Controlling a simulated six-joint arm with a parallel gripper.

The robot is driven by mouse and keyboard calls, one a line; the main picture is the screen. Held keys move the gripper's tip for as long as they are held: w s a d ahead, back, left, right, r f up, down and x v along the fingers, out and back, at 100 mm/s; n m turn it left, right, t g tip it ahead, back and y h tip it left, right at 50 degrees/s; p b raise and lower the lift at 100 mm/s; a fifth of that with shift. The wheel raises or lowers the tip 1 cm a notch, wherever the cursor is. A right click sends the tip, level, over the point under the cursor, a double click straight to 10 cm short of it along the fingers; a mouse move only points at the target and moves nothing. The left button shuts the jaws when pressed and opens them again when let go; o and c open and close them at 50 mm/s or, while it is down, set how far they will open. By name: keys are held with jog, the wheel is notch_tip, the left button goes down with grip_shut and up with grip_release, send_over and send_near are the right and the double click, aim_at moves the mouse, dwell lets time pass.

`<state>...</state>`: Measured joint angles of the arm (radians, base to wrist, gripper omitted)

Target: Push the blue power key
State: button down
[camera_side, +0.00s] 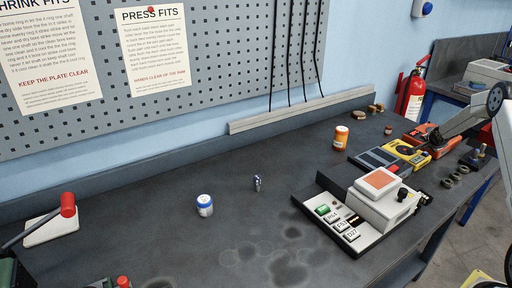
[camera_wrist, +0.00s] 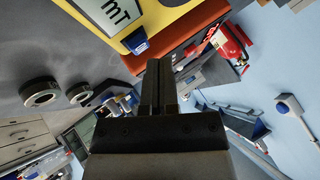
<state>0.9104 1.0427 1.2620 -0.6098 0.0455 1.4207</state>
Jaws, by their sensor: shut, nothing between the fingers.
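The blue key (camera_wrist: 135,41) shows in the wrist view, at the edge of a yellow meter face (camera_wrist: 165,18) with an orange-red border and a display (camera_wrist: 108,10) reading "mT". My gripper (camera_wrist: 160,64) is shut and empty. In that view its fingertips appear just below and right of the key; I cannot tell whether they touch anything. In the side view my gripper (camera_side: 437,139) reaches in from the right, low over the orange and yellow instruments, where a yellow one (camera_side: 407,153) sits. The blue key cannot be made out there.
A white device with an orange top (camera_side: 378,181) and labelled keys stands left of the instruments. An orange jar (camera_side: 341,137) stands behind. Dark rings (camera_side: 449,182) lie near the right bench edge. The middle bench is mostly clear.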

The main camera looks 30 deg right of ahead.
aim_at(425, 154)
jog(key=shift+f, duration=0.7)
dwell(1.1)
jog(key=shift+r, duration=0.65)
jog(key=shift+r, duration=0.15)
dwell(0.4)
jog(key=shift+r, duration=2.85)
